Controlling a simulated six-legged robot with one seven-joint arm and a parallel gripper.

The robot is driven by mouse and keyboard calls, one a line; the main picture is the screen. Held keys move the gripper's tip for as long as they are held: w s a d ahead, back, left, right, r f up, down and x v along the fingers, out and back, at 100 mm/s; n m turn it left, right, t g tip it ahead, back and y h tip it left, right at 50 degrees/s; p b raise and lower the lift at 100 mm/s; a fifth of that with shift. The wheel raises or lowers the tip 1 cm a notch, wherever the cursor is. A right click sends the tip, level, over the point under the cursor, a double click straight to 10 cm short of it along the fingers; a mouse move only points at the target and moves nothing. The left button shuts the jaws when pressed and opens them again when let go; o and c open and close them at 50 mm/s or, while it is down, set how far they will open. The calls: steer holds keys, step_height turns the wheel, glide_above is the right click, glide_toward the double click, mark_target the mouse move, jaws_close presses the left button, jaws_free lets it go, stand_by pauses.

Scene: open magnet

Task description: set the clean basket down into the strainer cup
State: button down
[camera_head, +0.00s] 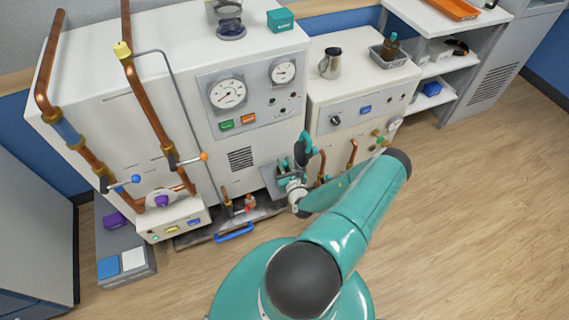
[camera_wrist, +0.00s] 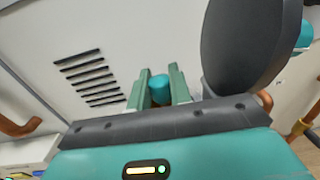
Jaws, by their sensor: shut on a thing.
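In the wrist view my gripper (camera_wrist: 161,78) has its two green fingers on either side of a rounded teal piece (camera_wrist: 160,90), shut on it. I take this for the top of the clean basket; its body is hidden behind the gripper's dark edge. In the head view my gripper (camera_head: 284,172) is small, low in front of the white machine, by a grey plate (camera_head: 271,184). The basket cannot be made out there. I cannot pick out the strainer cup in either view, so its position relative to my gripper cannot be told.
The white machine (camera_head: 120,110) carries copper pipes (camera_head: 143,95), gauges (camera_head: 228,93) and a slotted vent (camera_wrist: 90,75). A low tray with a blue handle (camera_head: 233,233) lies at its foot. A metal jug (camera_head: 330,64) stands on the right cabinet. The wooden floor at right is clear.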

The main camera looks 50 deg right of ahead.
steer(key=c, duration=1.2)
jaws_free()
steer(key=v, duration=1.4)
steer(key=shift+w, duration=0.1)
